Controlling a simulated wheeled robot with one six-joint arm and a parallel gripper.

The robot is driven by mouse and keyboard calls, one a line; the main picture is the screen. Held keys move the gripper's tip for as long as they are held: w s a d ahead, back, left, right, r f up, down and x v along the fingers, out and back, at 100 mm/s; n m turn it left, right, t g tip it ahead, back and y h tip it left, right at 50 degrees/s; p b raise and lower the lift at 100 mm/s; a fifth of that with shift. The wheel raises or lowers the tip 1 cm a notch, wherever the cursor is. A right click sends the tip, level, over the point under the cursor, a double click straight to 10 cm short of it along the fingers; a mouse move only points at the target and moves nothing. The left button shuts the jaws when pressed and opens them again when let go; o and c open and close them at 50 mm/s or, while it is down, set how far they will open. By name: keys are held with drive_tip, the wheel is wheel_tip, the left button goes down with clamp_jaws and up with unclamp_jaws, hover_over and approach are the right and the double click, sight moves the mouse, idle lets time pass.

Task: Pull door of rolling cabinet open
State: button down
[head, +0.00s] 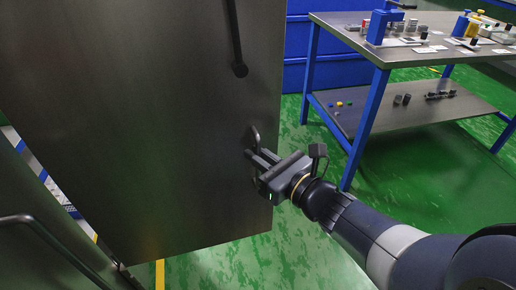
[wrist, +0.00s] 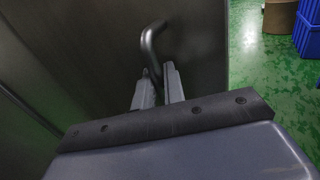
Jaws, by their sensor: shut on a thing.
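The dark grey metal cabinet door (head: 160,110) fills the left and middle of the head view, standing at an angle with floor visible beneath its lower edge. A small curved handle (head: 255,133) sits near its right edge, and a long dark bar (head: 235,40) is higher up. My gripper (head: 258,157) is shut on the small handle's lower part. In the wrist view, the handle (wrist: 151,42) curves down between the two fingers of my gripper (wrist: 159,82). The fingers hide its lower end.
Another dark grey panel (head: 40,262) with a bar handle is at lower left, with a gap between it and the door. A blue-legged workbench (head: 450,55) with parts stands at right. Green floor (head: 300,240) is open right of the door.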

drive_tip(key=c, duration=1.6)
unclamp_jaws()
drive_tip(key=shift+c, duration=0.2)
drive_tip(key=p+v, duration=0.2)
drive_tip(key=v, duration=0.8)
drive_tip(key=shift+s+d, duration=0.2)
drive_tip(key=shift+s, duration=0.1)
drive_tip(key=shift+w+a, duration=0.1)
drive_tip(key=shift+w, duration=0.05)
drive_tip(key=b+x, duration=0.1)
drive_tip(key=x, duration=0.8)
drive_tip(key=shift+b, duration=0.4)
drive_tip(key=shift+w, duration=0.1)
drive_tip(key=shift+a, duration=0.1)
